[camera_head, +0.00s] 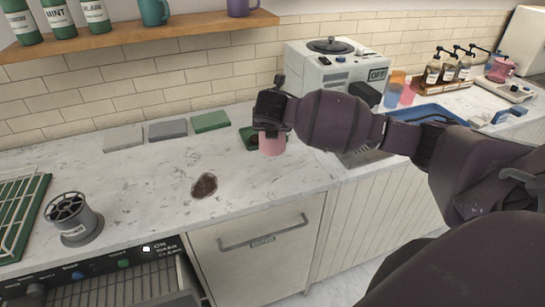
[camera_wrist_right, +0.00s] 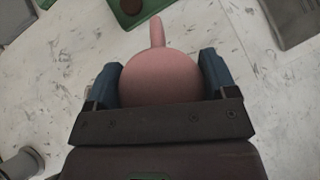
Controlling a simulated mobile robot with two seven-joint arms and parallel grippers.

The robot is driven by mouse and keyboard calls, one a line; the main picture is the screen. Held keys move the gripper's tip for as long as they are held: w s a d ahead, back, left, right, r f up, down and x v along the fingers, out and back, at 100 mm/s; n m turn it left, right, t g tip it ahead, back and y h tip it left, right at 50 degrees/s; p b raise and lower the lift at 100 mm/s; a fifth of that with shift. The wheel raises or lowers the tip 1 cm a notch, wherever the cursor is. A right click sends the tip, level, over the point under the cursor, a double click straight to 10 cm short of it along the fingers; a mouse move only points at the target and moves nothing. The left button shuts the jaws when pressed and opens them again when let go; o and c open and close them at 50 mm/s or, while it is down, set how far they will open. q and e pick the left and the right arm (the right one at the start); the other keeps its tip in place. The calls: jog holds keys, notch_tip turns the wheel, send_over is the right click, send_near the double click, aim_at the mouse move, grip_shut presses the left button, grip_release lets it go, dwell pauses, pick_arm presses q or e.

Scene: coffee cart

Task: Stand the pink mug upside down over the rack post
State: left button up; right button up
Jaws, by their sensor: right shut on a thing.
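The pink mug (camera_head: 272,146) is in my right gripper (camera_head: 270,125), above the marble counter in front of the tiled wall. In the right wrist view the gripper (camera_wrist_right: 160,85) has a finger on each side of the mug (camera_wrist_right: 160,75). A smooth round pink face fills the space between the fingers, and the handle points away from the gripper. The face looks like the mug's closed base, so the mug appears upside down. A wire rack on a green base (camera_head: 40,210) is at the left edge, partly cut off; I cannot make out a post on it. My left gripper is out of view.
A grey cylinder with a slotted black top (camera_head: 72,222) stands beside the rack. Flat grey and green pads (camera_head: 210,121) lie along the wall. A white machine (camera_head: 335,70) stands behind my right arm. The counter between spill and cylinder is clear.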

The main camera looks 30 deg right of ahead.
notch_tip(320, 180, down, 11)
dwell(0.6)
jog(key=shift+f, duration=0.1)
jog(key=o, duration=1)
jog(key=shift+o, duration=0.2)
